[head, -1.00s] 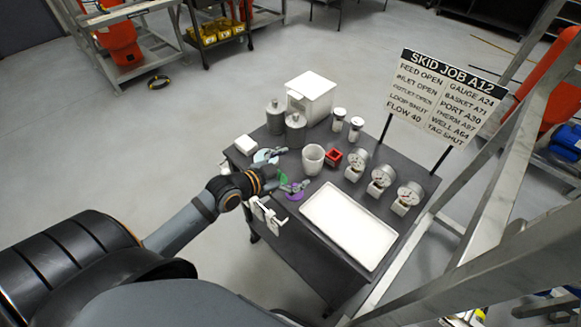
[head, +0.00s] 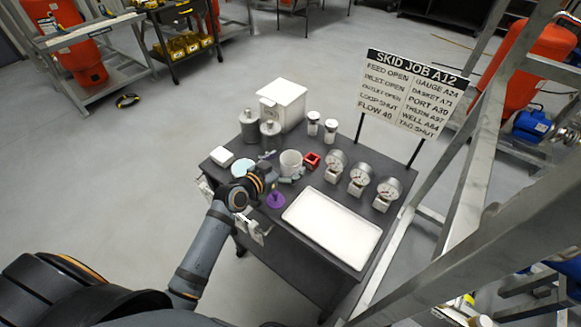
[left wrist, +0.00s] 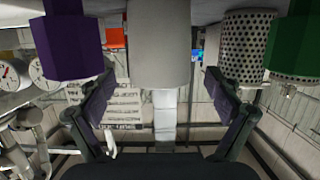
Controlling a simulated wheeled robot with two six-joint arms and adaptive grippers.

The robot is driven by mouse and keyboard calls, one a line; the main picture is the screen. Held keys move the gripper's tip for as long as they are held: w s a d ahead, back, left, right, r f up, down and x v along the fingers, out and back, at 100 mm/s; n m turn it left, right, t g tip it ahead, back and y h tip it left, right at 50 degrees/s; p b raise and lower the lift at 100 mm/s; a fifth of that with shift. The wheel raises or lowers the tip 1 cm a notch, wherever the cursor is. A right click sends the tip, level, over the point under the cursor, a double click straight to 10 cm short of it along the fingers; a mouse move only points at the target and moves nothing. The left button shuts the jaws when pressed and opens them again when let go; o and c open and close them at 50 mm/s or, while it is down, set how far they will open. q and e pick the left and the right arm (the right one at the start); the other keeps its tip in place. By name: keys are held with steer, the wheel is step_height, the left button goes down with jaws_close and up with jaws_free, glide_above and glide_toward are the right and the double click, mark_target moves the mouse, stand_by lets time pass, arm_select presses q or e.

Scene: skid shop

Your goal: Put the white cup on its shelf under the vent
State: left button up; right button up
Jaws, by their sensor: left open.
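The white cup (head: 291,160) stands upright on the dark cart top, near its middle. My left gripper (head: 281,177) is open and low at the cup's near side. In the left wrist view the cup (left wrist: 158,45) fills the upper middle, between the lines of the two spread fingers of my left gripper (left wrist: 158,82). I cannot tell whether a finger touches it. My right gripper is not in view. I cannot make out a shelf under a vent in these views.
A white tray (head: 332,228) lies to the right. A white box (head: 282,103) and the job sign (head: 410,95) stand behind.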

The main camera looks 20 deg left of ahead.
arm_select(q)
steer(key=x, duration=0.2)
steer(key=shift+w+d+f, duration=0.1)
steer(key=shift+w+f, duration=0.05)
steer(key=shift+w, duration=0.2)
steer(key=shift+s, duration=0.15)
steer(key=shift+c, duration=0.3)
steer(key=c, duration=1.2)
